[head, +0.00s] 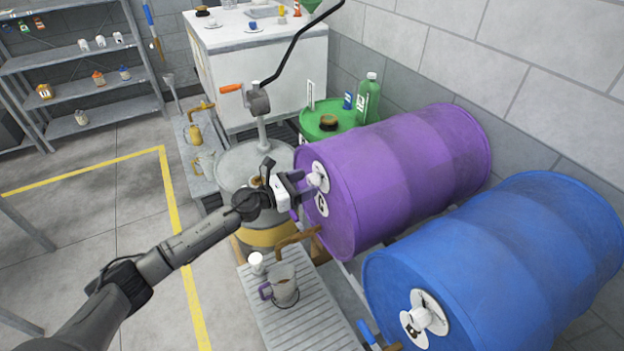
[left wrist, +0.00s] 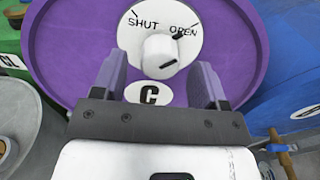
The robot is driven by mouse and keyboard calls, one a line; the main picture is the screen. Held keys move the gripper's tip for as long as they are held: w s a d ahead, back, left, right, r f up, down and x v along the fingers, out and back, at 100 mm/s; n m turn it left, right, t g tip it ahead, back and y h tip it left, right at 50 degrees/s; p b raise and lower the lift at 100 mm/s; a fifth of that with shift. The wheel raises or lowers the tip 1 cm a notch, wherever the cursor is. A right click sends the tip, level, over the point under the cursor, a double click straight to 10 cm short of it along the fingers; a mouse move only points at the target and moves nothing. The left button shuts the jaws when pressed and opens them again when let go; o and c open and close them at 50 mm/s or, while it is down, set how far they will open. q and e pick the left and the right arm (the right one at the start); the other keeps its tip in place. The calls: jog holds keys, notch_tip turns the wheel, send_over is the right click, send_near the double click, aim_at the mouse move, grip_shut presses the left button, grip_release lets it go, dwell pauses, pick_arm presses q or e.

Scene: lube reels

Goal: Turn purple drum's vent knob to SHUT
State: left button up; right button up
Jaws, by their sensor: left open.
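The purple drum (head: 400,175) lies on its side, its end face toward my left gripper (head: 301,187). In the left wrist view the drum's purple face (left wrist: 65,50) carries a white dial (left wrist: 130,38) marked SHUT at left and OPEN at right, with a "C" label (left wrist: 147,93) below. The white vent knob (left wrist: 160,54) stands at the dial's middle with a dark mark at its lower right; I cannot tell its exact setting. My left gripper (left wrist: 161,82) is open, fingers either side of the knob in the picture, with no visible contact. My right gripper is out of view.
A blue drum (head: 500,260) with a similar white knob lies close on the right. A grated tray (head: 318,318) with a jug (head: 283,284) sits below the purple drum. A grey drum with a crank pump (head: 258,102) and a green drum (head: 333,131) stand behind. Open floor lies left.

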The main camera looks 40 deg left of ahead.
pick_arm(q)
jog(key=shift+x, duration=1.35)
jog(key=c, duration=0.9)
jog(key=shift+c, duration=0.2)
